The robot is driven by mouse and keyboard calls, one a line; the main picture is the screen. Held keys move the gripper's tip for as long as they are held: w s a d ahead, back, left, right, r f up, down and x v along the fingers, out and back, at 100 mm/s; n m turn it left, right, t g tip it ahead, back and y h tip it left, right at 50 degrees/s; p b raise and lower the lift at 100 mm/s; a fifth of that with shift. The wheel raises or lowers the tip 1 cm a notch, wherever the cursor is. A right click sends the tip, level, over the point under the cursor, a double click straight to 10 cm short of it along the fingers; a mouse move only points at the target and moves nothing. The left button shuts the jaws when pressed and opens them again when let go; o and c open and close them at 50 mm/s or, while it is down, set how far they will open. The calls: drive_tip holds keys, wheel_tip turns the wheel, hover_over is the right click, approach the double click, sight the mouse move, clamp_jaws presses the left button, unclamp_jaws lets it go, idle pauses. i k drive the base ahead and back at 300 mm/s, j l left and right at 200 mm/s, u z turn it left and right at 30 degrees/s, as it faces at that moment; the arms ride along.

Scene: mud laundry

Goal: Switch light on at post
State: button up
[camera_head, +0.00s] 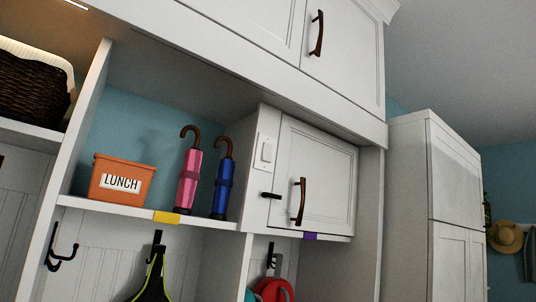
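A white light switch (266,152) is set on the white side post (261,177) just left of a small cabinet door, right of the umbrellas. Its plate is upright in the tilted view. Whether the rocker is on or off is too small to tell. My gripper does not show in the head camera view.
A small cabinet door (318,170) with a brown handle (298,201) is right of the switch. A dark hook (270,196) juts out below the switch. Pink (189,178) and blue (222,181) umbrellas and an orange lunch box (122,180) stand on the shelf.

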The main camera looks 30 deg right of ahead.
sight(266, 153)
drive_tip(key=i+l, duration=0.2)
drive_tip(key=l, duration=0.2)
drive_tip(key=i+l, duration=0.25)
drive_tip(key=l, duration=0.15)
drive_tip(key=i+l, duration=0.2)
drive_tip(key=l, duration=0.2)
drive_tip(key=i+l, duration=0.2)
drive_tip(key=l, duration=0.15)
drive_tip(key=i+l, duration=0.25)
drive_tip(key=l, duration=0.15)
drive_tip(key=i+l, duration=0.2)
drive_tip(key=l, duration=0.2)
